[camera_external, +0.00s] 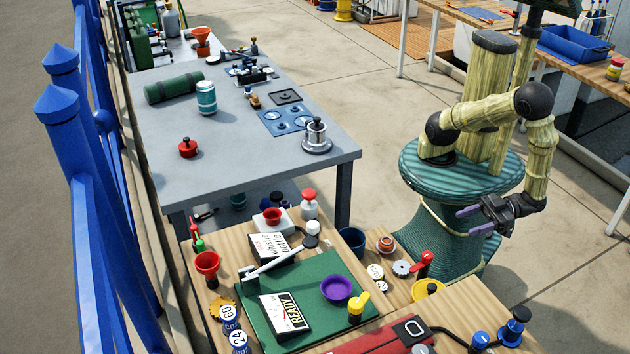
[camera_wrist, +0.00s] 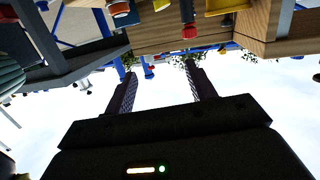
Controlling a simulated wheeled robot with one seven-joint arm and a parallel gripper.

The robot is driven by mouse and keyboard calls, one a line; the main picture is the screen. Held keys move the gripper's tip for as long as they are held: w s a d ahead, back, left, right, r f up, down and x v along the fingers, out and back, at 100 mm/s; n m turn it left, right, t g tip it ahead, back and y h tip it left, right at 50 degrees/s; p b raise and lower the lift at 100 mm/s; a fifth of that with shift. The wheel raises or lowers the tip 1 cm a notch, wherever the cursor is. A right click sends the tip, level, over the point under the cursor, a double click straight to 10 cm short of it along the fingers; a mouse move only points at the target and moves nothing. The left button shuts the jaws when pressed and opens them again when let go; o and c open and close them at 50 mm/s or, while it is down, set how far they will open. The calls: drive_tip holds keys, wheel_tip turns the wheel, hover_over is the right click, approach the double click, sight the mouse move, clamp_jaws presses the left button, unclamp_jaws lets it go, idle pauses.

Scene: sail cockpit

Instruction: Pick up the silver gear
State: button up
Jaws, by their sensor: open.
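The silver gear (camera_external: 402,268) is a small toothed grey disc on the wooden top, left of the red-handled piece in the external view. My gripper (camera_external: 466,222) is open and empty, apart from the gear, to its right and higher in the picture, beside my green base. In the wrist view, the two dark fingers (camera_wrist: 160,72) stand apart with nothing between them. I cannot make out the gear in that view.
Near the gear are a red-handled piece (camera_external: 424,264), an orange-brown round part (camera_external: 385,245), a blue cup (camera_external: 351,240) and cream discs (camera_external: 375,271). A green mat (camera_external: 305,282) lies left. A grey table (camera_external: 235,150) stands behind.

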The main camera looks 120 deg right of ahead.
wheel_tip(320, 180, down, 9)
drive_tip(key=shift+f, duration=0.2)
drive_tip(key=b, duration=0.1)
approach(410, 265)
drive_tip(key=x, duration=0.5)
drive_tip(key=shift+r, duration=0.3)
drive_tip(key=shift+f+b+x, duration=0.15)
drive_tip(key=shift+b+x, duration=0.2)
drive_tip(key=shift+x, duration=1)
drive_tip(key=shift+f+b+x, duration=0.15)
drive_tip(key=shift+b+x, duration=0.15)
drive_tip(key=shift+x, duration=1.05)
drive_tip(key=shift+s+a, duration=0.1)
